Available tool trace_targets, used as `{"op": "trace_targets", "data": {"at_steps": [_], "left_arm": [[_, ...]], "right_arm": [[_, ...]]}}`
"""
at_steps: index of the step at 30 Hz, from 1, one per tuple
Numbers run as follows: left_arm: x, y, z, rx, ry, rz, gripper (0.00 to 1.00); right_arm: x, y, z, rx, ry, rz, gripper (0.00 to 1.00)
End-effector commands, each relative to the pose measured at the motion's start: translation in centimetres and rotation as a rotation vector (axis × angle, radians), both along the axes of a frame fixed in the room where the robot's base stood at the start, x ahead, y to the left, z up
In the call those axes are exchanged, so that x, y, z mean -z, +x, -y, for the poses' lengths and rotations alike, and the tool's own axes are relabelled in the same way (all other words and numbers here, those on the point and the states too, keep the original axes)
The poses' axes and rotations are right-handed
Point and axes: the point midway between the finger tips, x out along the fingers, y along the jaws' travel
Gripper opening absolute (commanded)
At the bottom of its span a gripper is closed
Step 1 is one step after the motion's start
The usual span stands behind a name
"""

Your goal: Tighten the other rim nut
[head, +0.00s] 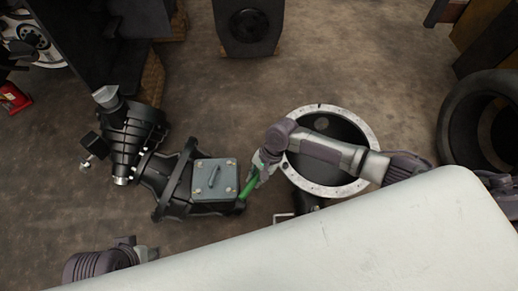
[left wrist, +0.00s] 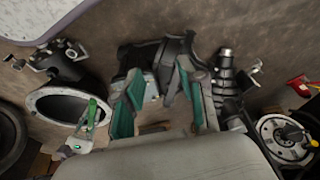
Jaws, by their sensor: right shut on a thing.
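My right gripper (head: 258,168) is shut on a green-handled tool (head: 248,187), just left of a white ring-shaped rim (head: 372,140). The tool also shows in the left wrist view (left wrist: 92,112), in front of the same rim (left wrist: 38,100). My right forearm crosses over the rim in the head view. My left gripper (left wrist: 163,98) is open and empty, its teal-padded fingers wide apart. In the head view only part of my left arm shows at the bottom left. A wheel with a pale rim (head: 35,42) stands at the top left. I cannot make out single rim nuts.
A grey box with a handle (head: 213,178) sits on black axle housing (head: 172,180), left of the tool. A black tyre (head: 455,115) lies at the right. A red thing (head: 14,97) is at the left edge. Brown floor (head: 220,100) is clear in the middle.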

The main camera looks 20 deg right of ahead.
Motion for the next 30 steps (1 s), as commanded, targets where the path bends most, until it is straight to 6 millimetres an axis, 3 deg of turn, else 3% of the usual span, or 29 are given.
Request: {"op": "trace_targets", "data": {"at_steps": [4, 11, 30], "left_arm": [[-0.2, 0.1, 0.0, 0.000, 0.000, 0.008, 0.40], [0.0, 0.5, 0.0, 0.002, -0.002, 0.030, 0.40], [-2.5, 8.6, 2.6, 0.035, -0.090, 0.444, 0.40]], "right_arm": [[2.5, -1.3, -0.5, 0.054, 0.002, 0.002, 0.00], [3.5, -1.7, -0.7, 0.074, 0.001, 0.004, 0.00], [5.0, -1.7, -0.7, 0.071, 0.000, 0.005, 0.00]]}}
